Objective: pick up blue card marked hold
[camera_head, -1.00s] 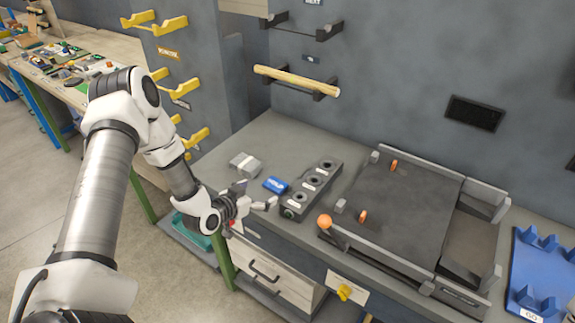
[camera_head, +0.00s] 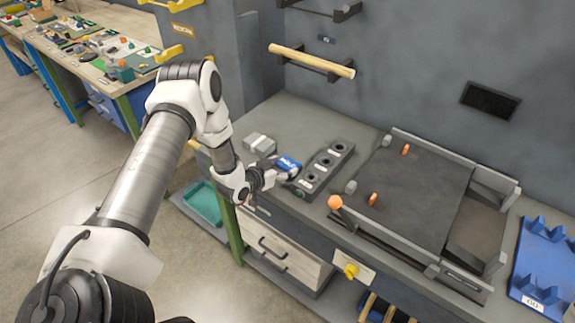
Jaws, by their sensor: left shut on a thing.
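The blue card (camera_head: 289,164) with white lettering is at the tip of my left gripper (camera_head: 282,172), at the left end of the dark block with round holes. My left gripper is shut on the card. The lettering is too small to read surely, and the gripper hides part of the card's lower edge. I cannot tell whether the card is clear of the bench top. My right gripper is not in view.
A dark block with round holes (camera_head: 341,148) stands close to the right of the card. A grey block (camera_head: 259,144) lies behind left. A dark fixture with orange knobs (camera_head: 415,190) fills the bench's middle. A wooden rod (camera_head: 312,60) rests on wall brackets. A blue rack (camera_head: 545,262) stands right.

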